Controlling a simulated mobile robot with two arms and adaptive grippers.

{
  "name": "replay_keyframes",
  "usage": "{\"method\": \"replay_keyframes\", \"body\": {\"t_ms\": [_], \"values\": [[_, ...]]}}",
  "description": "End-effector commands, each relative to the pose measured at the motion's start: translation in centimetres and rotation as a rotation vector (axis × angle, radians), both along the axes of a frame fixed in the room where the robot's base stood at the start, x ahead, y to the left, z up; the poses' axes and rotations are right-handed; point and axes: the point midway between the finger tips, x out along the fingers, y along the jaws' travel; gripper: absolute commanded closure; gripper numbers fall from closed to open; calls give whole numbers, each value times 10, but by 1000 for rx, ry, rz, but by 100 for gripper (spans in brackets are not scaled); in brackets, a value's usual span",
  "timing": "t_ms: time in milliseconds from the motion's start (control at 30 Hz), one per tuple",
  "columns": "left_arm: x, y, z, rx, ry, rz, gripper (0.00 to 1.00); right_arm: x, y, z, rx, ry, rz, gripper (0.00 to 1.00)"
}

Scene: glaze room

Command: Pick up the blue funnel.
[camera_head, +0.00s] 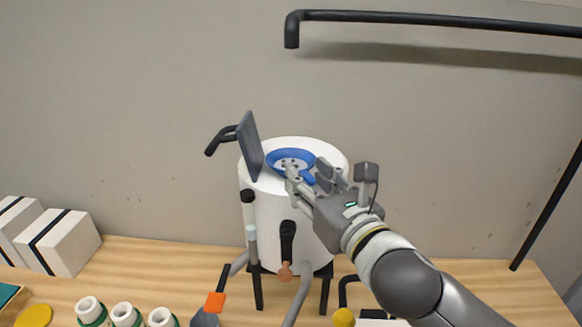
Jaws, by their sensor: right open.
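The blue funnel (283,156) lies on top of a white cylindrical vessel (272,216), near the middle of the head view. It shows a round blue rim, a pale inside with dark spots, and a blue part sticking out toward my gripper. My right gripper (307,174) reaches in from the lower right, open, with its fingers at the funnel's near right side. I cannot tell whether the fingers touch it. Part of the funnel's near edge is hidden behind the fingers. My left gripper is not in view.
A dark upright plate (249,147) stands at the vessel's left rim. A black pipe (430,18) runs along the wall above. White boxes (66,243) stand at left. White cups (122,314) and an orange piece (215,302) are on the wooden table (165,262).

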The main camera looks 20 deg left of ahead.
Motion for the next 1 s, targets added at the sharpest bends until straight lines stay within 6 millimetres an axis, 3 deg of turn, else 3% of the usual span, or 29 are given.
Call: {"method": "replay_keyframes", "body": {"t_ms": [100,400,767,1000], "values": [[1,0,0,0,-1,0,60,0,0,0,0,0,0,62],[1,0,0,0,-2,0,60,0,0,0,0,0,0,100],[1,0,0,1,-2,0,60,0,0,2,1,-1,0,100],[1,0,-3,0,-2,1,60,0,0,17,2,-6,1,100]]}}
